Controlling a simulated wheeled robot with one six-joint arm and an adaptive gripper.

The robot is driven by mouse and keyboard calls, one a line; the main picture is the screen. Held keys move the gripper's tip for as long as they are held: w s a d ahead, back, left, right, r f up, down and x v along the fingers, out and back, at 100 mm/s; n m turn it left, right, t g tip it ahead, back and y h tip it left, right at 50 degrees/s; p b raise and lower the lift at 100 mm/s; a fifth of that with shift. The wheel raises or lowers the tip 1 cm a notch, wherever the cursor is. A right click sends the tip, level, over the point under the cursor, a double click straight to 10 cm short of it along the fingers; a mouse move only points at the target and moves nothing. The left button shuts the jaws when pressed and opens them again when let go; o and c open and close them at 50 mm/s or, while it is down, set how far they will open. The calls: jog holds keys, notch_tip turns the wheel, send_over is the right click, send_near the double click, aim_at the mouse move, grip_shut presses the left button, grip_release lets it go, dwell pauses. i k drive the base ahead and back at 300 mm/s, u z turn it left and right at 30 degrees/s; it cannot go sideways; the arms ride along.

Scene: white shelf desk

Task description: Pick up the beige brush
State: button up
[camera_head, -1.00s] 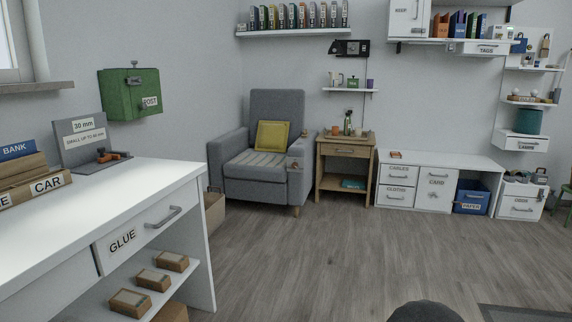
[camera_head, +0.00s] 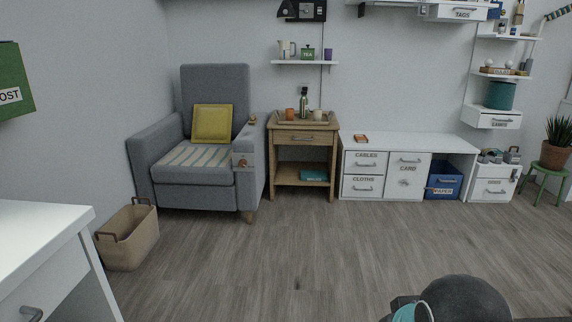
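I cannot make out a beige brush for certain in this view. The low white desk (camera_head: 425,143) stands against the back wall, with drawers and doors labelled CABLES, CLOTHS and CARD. A small reddish-brown item (camera_head: 360,139) lies on its top at the left end, too small to identify. A rounded dark part of my arm, with a teal ring, shows at the bottom edge. My gripper itself is not in view.
A grey armchair (camera_head: 196,174), a wooden side table (camera_head: 302,137) and a woven basket (camera_head: 128,236) stand at the left. A white desk corner (camera_head: 40,235) is near left. A plant stands on a green stool (camera_head: 545,170) at right. The middle floor is clear.

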aim_at(253, 122)
jog(key=z, duration=0.2)
jog(key=i, duration=1.85)
jog(key=u, duration=0.25)
jog(key=i, duration=1.8)
jog(key=u, duration=0.7)
jog(key=i, duration=1)
jog(key=u, duration=0.25)
